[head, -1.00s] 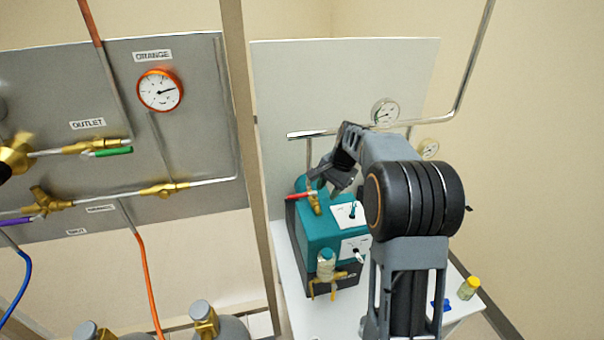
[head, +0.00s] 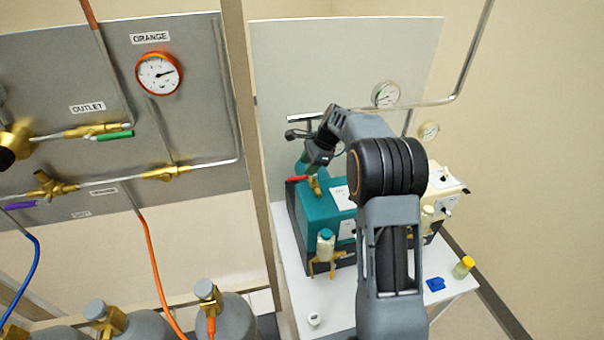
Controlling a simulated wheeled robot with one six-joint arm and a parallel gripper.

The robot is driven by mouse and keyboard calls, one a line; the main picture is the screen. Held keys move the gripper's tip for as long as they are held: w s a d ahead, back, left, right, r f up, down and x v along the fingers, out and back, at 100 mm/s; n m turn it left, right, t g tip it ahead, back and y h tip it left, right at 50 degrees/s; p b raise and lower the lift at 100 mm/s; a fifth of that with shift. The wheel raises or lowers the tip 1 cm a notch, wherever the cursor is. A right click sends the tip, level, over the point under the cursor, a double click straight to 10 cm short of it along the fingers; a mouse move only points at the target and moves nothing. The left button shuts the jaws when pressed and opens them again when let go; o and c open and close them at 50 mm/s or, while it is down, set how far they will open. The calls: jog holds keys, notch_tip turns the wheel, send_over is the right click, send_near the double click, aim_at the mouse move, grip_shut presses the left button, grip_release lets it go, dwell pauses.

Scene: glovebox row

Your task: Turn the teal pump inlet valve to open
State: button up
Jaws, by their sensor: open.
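The teal pump (head: 325,210) stands on the white table in the head view. Its inlet valve is a brass fitting (head: 315,186) on top, with a red lever (head: 298,179) that points left in the picture. My gripper (head: 312,170) is open and points down just above the brass fitting, close to the lever. I cannot tell whether it touches the valve. My wrist and jaws hide part of the pump's top, and my arm covers its right side.
A cream pump (head: 443,188) stands behind my arm at the right. A blue item (head: 435,284) and a yellow-capped jar (head: 463,267) are on the white table (head: 300,290). A post (head: 248,130) and grey valve panel (head: 70,80) stand at the left. A metal pipe (head: 425,104) runs behind.

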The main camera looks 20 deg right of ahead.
aim_at(302, 177)
jog(key=shift+x, duration=2.55)
jog(key=shift+c, duration=0.4)
grip_shut()
